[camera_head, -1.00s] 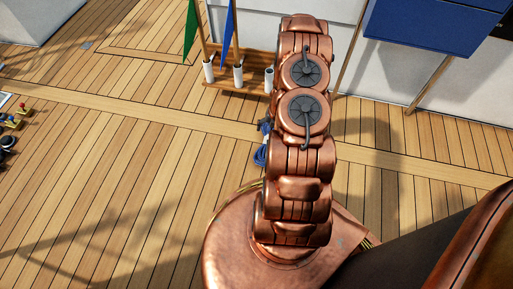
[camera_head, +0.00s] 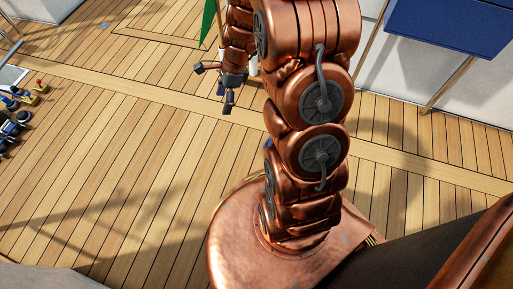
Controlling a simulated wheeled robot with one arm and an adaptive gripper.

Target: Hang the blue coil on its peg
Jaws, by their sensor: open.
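My gripper (camera_head: 214,88) hangs in the upper middle of the head view, left of my upright copper arm. Its dark fingers are spread and hold nothing. A small patch of blue (camera_head: 267,143) shows at the left edge of my arm, low near the deck. It looks like part of the blue coil, with the rest hidden behind the arm. My gripper is above and to the left of this patch in the picture. I cannot make out the peg.
A green flag (camera_head: 208,22) stands at the back, its rack mostly hidden behind my arm. A blue panel (camera_head: 447,27) is at upper right. Dark and coloured gear (camera_head: 14,128) lies at the left edge. The planked deck (camera_head: 110,170) is clear at centre left.

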